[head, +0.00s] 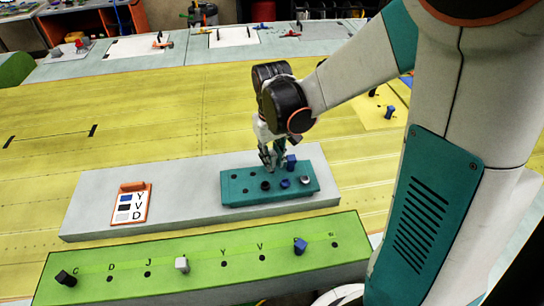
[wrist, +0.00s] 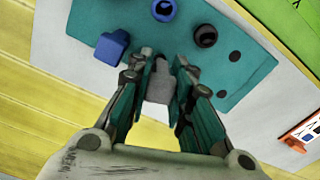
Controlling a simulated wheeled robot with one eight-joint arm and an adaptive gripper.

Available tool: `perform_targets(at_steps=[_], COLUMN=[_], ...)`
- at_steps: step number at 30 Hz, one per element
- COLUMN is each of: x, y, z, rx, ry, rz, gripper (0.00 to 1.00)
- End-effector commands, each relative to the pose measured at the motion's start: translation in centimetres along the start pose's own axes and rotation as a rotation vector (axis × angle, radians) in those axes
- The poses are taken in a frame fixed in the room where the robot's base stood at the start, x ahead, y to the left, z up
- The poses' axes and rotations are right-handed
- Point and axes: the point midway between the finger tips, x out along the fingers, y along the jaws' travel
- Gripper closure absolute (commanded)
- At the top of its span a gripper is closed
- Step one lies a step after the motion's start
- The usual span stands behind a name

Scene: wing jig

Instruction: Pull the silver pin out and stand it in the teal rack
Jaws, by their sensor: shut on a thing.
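My gripper (head: 268,162) is shut on a silver-grey pin, which shows between the fingers in the wrist view (wrist: 160,84). The fingers point down at the back row of the teal rack (head: 230,186). I cannot tell whether the held pin's foot is in a hole. A blue square-headed pin (head: 291,162) stands in the rack just right of my fingers. Round black (head: 265,185), blue (head: 285,184) and silver (head: 305,181) pieces sit in the front row. Another silver square-headed pin (head: 182,265) stands in the green strip (head: 120,290).
The green strip, in front, also holds a black pin (head: 66,278) at left and a blue pin (head: 300,246) at right, with lettered holes between. A card with letters Y, V, D (head: 131,205) lies on the grey block (head: 90,205). The yellow panel behind is mostly clear.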

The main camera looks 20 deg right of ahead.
Motion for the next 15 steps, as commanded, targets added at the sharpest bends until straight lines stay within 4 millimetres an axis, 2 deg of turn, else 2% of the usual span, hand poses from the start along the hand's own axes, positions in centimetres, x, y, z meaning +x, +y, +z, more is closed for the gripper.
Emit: perform_targets(at_steps=[15], x=[2.0], y=[0.0], z=[0.0], rx=[0.0], ry=[0.0], rz=[0.0], gripper=[1.0])
